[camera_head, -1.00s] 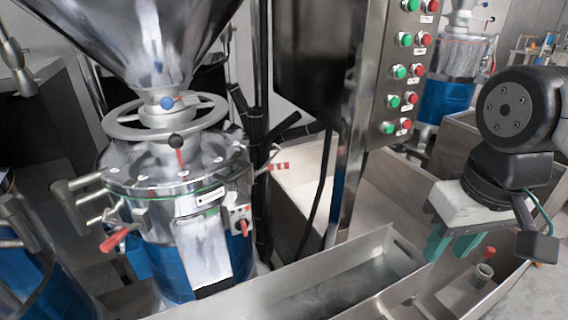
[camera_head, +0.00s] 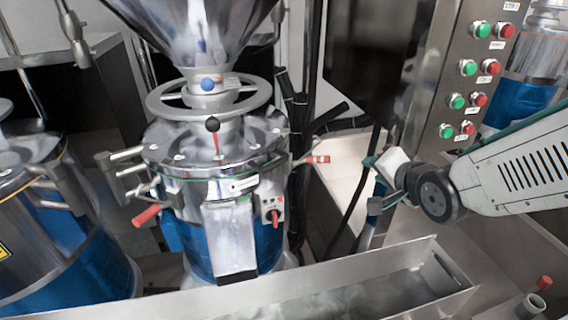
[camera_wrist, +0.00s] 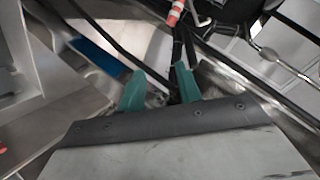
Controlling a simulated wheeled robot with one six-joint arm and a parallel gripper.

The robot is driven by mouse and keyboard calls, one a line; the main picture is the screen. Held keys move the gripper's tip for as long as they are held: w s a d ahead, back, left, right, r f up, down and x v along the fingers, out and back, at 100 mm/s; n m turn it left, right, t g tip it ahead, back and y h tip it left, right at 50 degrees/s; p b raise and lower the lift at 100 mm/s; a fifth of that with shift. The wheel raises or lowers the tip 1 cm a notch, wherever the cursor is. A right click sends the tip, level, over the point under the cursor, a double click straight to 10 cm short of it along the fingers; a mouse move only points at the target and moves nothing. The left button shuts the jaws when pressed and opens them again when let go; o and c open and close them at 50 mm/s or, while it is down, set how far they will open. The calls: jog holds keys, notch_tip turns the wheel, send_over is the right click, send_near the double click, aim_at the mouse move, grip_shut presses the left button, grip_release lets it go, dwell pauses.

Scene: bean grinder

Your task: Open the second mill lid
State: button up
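A steel mill with a blue lower body (camera_head: 268,243) stands left of centre in the head view. Its round lid (camera_head: 180,160) lies level and looks shut, below a handwheel (camera_head: 160,105) and a hopper. A red-tipped handle (camera_head: 318,160) sticks out from the mill's right side; a red-and-white handle tip (camera_wrist: 175,12) shows at the top of the wrist view. My gripper (camera_wrist: 157,73) has two green fingers apart with nothing between them. In the head view my gripper is right of the mill, clear of the handle, its fingers mostly hidden.
Another blue mill (camera_head: 75,255) stands at the left edge. A control panel (camera_head: 440,100) with green and red buttons rises behind my arm. A steel trough (camera_head: 350,270) runs along the front. Black cables (camera_head: 298,120) hang behind the mill's right side.

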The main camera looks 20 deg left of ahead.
jog(key=a+f+m+y, duration=0.15)
jog(key=a+y, duration=0.25)
jog(key=a, duration=0.5)
jog(key=y, duration=0.5)
send_near(278, 165)
jog(key=x, duration=0.3)
jog(key=shift+m, duration=0.45)
jog(key=x, duration=0.7)
jog(key=shift+w+a, duration=0.25)
grip_shut()
